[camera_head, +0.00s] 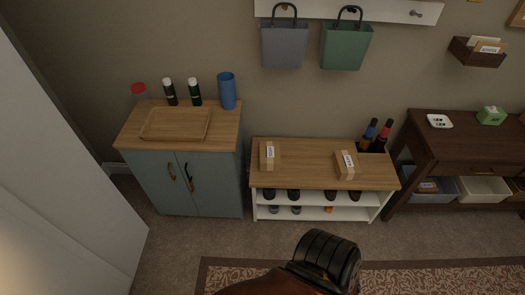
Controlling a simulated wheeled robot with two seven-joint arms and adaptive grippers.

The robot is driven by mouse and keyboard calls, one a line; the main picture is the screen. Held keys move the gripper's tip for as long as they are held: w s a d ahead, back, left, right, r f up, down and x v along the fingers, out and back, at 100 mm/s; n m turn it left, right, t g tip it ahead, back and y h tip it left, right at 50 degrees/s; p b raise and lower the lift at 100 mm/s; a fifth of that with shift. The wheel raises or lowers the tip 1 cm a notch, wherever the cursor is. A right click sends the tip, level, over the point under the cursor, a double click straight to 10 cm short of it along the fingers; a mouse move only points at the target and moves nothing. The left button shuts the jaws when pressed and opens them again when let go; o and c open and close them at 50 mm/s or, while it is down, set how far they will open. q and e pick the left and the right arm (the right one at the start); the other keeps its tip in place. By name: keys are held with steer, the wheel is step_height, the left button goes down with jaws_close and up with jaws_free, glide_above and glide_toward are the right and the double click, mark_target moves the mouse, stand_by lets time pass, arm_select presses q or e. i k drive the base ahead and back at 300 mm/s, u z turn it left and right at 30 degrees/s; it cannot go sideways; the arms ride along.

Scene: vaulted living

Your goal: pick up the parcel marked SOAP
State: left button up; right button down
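Two small brown cardboard parcels with white labels lie on the wooden top of a low shoe bench (305,160). The left parcel (264,163) is near the bench's left end. The right parcel (341,172) lies right of the middle, turned a little. The print on both labels is too small to read, so I cannot tell which one is marked SOAP. Neither of my grippers is in view.
A blue-grey cabinet (212,187) with a wooden tray (150,136) and several bottles stands left of the bench. Bottles stand at the bench's right end. A dark console (450,147) is further right. Bags (284,45) hang above. A patterned rug (420,280) lies in front.

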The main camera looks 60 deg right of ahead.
mark_target(270, 156)
steer(key=z, duration=2.05)
steer(key=k, duration=0.55)
steer(key=u, duration=0.7)
steer(key=i, duration=1.5)
steer(key=z, duration=0.1)
